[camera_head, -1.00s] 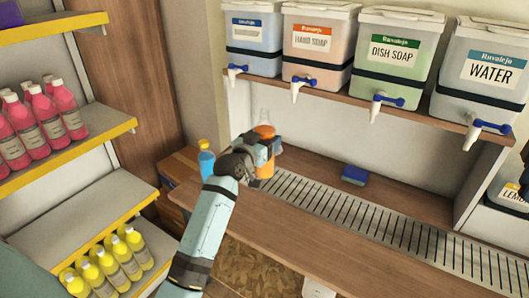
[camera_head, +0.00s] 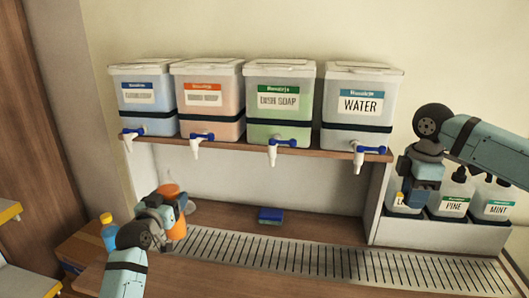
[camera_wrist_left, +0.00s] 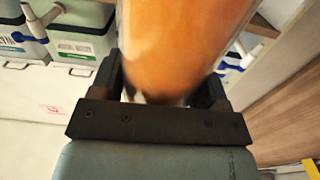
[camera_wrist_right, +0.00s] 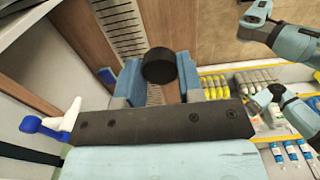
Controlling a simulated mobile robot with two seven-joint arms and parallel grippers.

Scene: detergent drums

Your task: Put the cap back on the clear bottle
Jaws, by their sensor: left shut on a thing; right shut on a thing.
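The clear bottle (camera_head: 178,230), filled with orange liquid, stands at the left end of the counter, its clear upper part above my left gripper (camera_head: 172,212). The left gripper is shut on its body. The orange body also fills the top of the left wrist view (camera_wrist_left: 185,45); its mouth is out of that view. My right gripper (camera_wrist_right: 160,82) is shut on a black round cap (camera_wrist_right: 159,65), held between its blue fingers. In the head view the right gripper (camera_head: 408,195) is at the right, in front of the small containers and well apart from the bottle.
A shelf (camera_head: 250,146) carries several drums with blue-handled taps that jut out above the counter. A blue sponge (camera_head: 270,215) lies behind the metal grate (camera_head: 290,254). A rack of small containers (camera_head: 455,234) stands right.

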